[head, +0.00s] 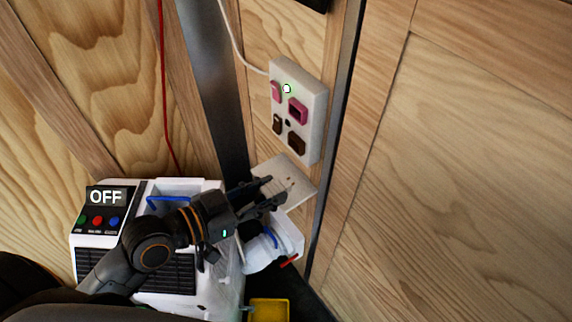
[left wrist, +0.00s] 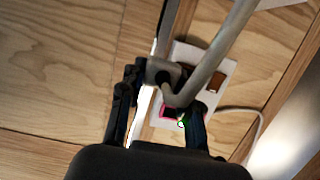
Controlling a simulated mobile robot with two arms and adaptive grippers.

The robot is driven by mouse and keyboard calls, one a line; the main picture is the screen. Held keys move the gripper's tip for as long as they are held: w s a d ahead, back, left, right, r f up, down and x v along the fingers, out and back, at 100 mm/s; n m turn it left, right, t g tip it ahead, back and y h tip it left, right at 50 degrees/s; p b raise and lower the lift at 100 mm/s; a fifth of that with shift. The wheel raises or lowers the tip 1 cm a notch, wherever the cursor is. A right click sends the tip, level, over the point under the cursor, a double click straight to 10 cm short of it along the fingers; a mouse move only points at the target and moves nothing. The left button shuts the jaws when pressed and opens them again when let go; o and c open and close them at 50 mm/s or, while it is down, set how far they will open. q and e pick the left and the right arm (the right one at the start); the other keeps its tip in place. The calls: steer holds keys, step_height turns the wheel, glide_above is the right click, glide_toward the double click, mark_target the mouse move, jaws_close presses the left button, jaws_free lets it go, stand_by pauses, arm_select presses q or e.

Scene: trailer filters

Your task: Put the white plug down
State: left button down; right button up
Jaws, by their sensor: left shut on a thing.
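My left gripper (head: 274,191) is in front of the wall corner, just below the socket panel. In the left wrist view the gripper (left wrist: 163,86) is shut on a pale grey plug (left wrist: 160,70) with a thick cord looping from it. The plug cannot be made out clearly in the head view, where the fingers are in front of a white flat plate (head: 297,189). I cannot tell whether the plug touches anything. My right gripper is not in view.
A white socket panel (head: 311,113) with pink and brown sockets and a green light is on the wall. A white machine (head: 211,187) with an OFF display stands left. A white item (head: 290,235) with blue and red parts and a yellow box (head: 268,311) are below.

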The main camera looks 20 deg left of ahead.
arm_select(q)
steer(key=w+f, duration=0.2)
steer(key=w, duration=0.1)
steer(key=w+a+f, duration=0.1)
steer(key=w+f, duration=0.2)
steer(key=w, duration=0.1)
steer(key=w+a+f+b, duration=0.1)
steer(key=w+f, duration=0.2)
steer(key=w, duration=0.1)
steer(key=shift+w+a, duration=0.15)
steer(key=shift+a, duration=0.05)
steer(key=shift+w+f, duration=0.2)
steer(key=shift+f, duration=0.15)
steer(key=shift+w+a+f, duration=0.1)
steer(key=shift+w+f, duration=0.1)
steer(key=f, duration=0.3)
steer(key=shift+w+b, duration=0.25)
steer(key=shift+b, duration=0.1)
steer(key=shift+f, duration=0.25)
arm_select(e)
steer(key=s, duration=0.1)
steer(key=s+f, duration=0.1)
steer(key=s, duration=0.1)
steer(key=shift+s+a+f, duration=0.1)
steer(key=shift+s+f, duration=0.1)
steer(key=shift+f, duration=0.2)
